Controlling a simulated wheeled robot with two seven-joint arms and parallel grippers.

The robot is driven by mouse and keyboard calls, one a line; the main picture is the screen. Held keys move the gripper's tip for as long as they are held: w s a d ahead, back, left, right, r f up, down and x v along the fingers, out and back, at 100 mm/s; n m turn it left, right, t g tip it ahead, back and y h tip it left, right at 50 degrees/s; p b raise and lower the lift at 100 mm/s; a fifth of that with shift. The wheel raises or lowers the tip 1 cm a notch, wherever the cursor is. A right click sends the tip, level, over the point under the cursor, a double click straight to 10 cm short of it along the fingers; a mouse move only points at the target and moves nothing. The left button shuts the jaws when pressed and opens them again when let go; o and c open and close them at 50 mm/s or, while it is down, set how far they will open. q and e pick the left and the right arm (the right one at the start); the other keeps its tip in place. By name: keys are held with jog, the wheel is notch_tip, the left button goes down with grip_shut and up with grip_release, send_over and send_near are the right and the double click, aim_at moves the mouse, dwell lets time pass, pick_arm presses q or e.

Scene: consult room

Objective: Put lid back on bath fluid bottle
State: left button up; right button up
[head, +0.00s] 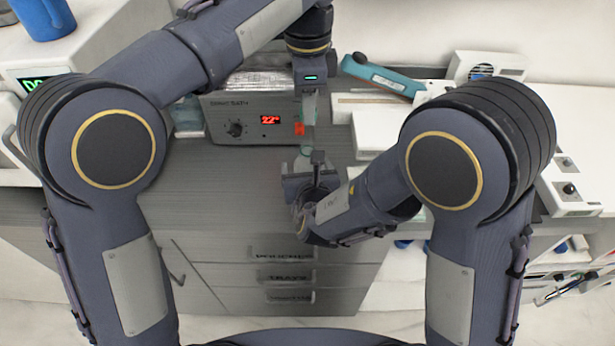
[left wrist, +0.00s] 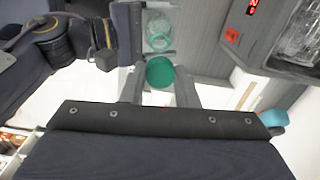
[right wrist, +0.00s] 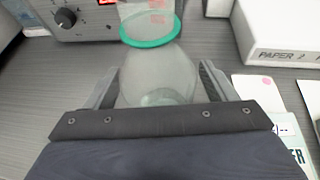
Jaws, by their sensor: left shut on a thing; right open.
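The green lid (left wrist: 160,72) is between the fingertips of my left gripper (left wrist: 160,85), which is shut on it. In the left wrist view, the clear bottle (left wrist: 158,32) shows just beyond the lid. In the right wrist view, the translucent bottle (right wrist: 158,78) stands between the spread fingers of my open right gripper (right wrist: 160,80). A green rim (right wrist: 150,38) crosses its upper end there; I cannot tell whether lid and bottle touch. In the head view, my left gripper (head: 309,105) points down above my right gripper (head: 306,178), and the bottle is largely hidden.
The sonic bath (head: 245,110) with a red display stands behind, and a glass jar (head: 187,115) is at its left. A white box marked PAPER (right wrist: 285,35) and a printed card lie to the right. A teal tool (head: 383,77) lies at the back. The grey counter (head: 220,185) is clear at left.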

jog(key=shift+w+f, duration=0.1)
jog(key=shift+w, duration=0.05)
jog(key=c, duration=1.5)
pick_arm(q)
jog(key=shift+f, duration=2.5)
jog(key=shift+f, duration=0.1)
jog(key=shift+f, duration=0.8)
jog(key=shift+f, duration=0.55)
